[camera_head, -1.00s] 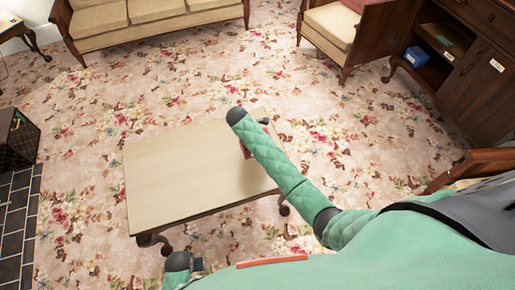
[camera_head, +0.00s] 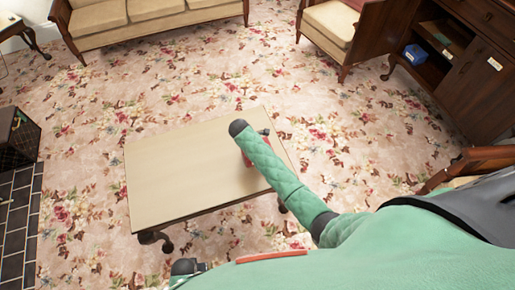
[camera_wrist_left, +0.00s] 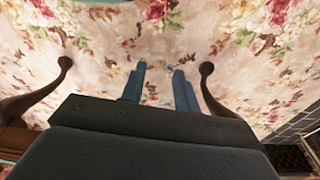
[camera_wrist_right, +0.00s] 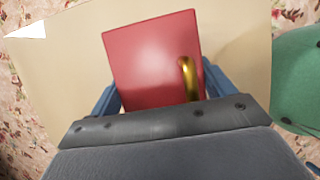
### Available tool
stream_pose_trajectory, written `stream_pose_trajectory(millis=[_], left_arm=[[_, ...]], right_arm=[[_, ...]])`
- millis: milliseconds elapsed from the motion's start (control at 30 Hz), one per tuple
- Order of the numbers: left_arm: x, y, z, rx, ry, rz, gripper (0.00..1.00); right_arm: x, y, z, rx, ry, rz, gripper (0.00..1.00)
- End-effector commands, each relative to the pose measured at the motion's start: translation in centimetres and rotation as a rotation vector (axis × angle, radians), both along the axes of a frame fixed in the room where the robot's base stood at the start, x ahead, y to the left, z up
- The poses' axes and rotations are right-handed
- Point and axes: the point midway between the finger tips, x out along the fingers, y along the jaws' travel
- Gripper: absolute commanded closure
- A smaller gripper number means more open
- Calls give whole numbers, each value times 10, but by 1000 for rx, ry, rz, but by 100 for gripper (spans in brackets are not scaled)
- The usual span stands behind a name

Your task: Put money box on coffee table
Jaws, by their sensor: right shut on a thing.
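The money box is a red block with a gold curved piece (camera_wrist_right: 155,55). My right gripper (camera_wrist_right: 157,90) is shut on it, one blue finger at each side. In the head view my right arm hides most of the box, and a bit of red (camera_head: 246,160) shows beside it. The box is over the right part of the beige coffee table (camera_head: 180,170); I cannot tell if it touches the top. My left gripper (camera_wrist_left: 160,85) is open and empty, fingers apart, low near the table's front side. Only part of it shows in the head view (camera_head: 188,266).
A sofa (camera_head: 150,12) and an armchair (camera_head: 335,25) stand at the back. A dark wooden cabinet (camera_head: 465,70) is at the right, a dark crate-like box (camera_head: 18,135) at the left. The table's left part is bare, with open carpet around it.

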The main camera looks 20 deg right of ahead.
Motion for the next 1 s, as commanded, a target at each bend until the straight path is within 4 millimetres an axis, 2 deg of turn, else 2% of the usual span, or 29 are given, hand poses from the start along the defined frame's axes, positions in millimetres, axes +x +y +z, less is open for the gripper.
stream_pose_trajectory(millis=[33,100,333,467,667,733,1000], left_arm=[[0,0,-1,0,0,0,69],[0,0,-1,0,1,0,69],[-2,0,-1,-1,2,1,69],[-2,-1,-1,0,7,1,69],[5,-3,11,-3,3,1,69],[10,-5,26,-5,-1,-2,69],[17,-10,53,-10,-1,-1,69]], right_arm=[[0,0,0,0,0,0,13],[0,0,0,0,0,0,0],[0,0,0,0,0,0,0],[0,2,7,0,-1,-1,0],[0,15,35,1,-3,1,0],[0,20,48,1,-3,0,0],[0,38,92,1,-2,1,0]])
